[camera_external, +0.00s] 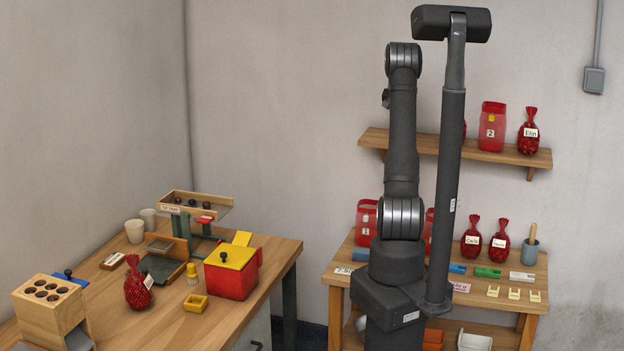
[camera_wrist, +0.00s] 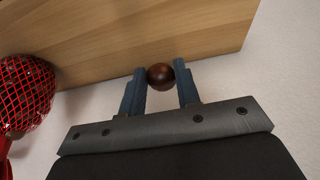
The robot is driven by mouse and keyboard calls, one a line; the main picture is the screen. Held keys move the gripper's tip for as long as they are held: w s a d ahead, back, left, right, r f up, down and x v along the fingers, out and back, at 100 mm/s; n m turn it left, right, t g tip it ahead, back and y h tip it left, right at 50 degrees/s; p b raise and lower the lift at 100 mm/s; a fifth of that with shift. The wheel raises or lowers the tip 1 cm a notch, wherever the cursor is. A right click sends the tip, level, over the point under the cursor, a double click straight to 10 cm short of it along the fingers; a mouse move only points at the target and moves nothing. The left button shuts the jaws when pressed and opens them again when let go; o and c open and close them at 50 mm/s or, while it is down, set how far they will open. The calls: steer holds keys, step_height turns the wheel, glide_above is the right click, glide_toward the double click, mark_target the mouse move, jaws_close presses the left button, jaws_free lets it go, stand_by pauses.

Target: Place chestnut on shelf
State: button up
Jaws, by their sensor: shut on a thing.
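A dark brown round chestnut (camera_wrist: 160,76) sits between the two blue-grey fingers of my gripper (camera_wrist: 161,82) in the wrist view. The fingers are shut on it from both sides. The wooden wall shelf (camera_external: 519,157) is at the upper right in the external view, behind my arm. A wooden board, apparently this shelf, also fills the top of the wrist view (camera_wrist: 105,42), behind the chestnut. I cannot tell whether the chestnut touches it. In the external view my gripper is hidden behind my arm.
A red jar marked 2 (camera_external: 491,128) and a red mesh bag (camera_external: 529,132) stand on the shelf. A red mesh bag (camera_wrist: 25,95) is close on the left in the wrist view. A lower table (camera_external: 535,270) holds bags and small parts. A workbench (camera_external: 277,251) stands left.

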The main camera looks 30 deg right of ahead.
steer(key=shift+w+f, duration=0.1)
steer(key=shift+f, duration=1.95)
steer(key=shift+f, duration=0.2)
steer(key=o, duration=1)
steer(key=shift+c, duration=0.2)
steer(key=shift+r, duration=0.1)
steer(key=v, duration=1.2)
